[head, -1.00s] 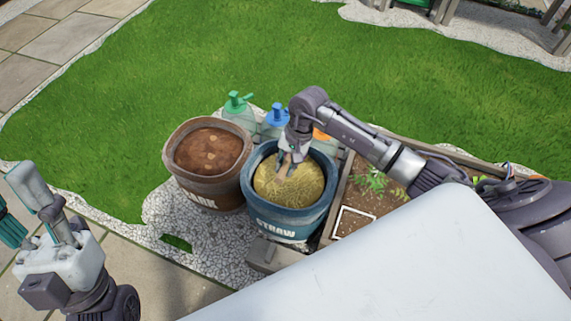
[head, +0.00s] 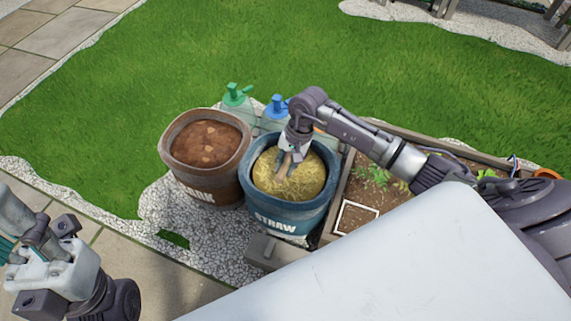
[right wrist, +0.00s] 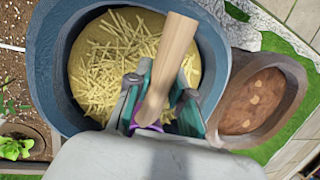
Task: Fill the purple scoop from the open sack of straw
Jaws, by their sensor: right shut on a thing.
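The open sack of straw (head: 277,220) is a blue container with "STRAW" on its front. Yellow straw (head: 305,178) lies inside it. My right gripper (head: 290,158) is over the straw and shut on the purple scoop's wooden handle (head: 284,168). In the right wrist view, the purple scoop (right wrist: 150,127) shows only a small purple part near the teal fingers (right wrist: 160,108); its handle points up the picture. The scoop's bowl is mostly hidden, so I cannot tell whether it holds straw. My left gripper (head: 18,238) is at the left edge, partly cut off, away from the sack.
A brown container of bark (head: 170,165) stands left of the straw sack. Bottles with a green top (head: 235,92) and a blue top (head: 276,104) stand behind. A wooden planter bed (head: 345,190) is close on the right. Gravel (head: 165,210) and lawn lie around.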

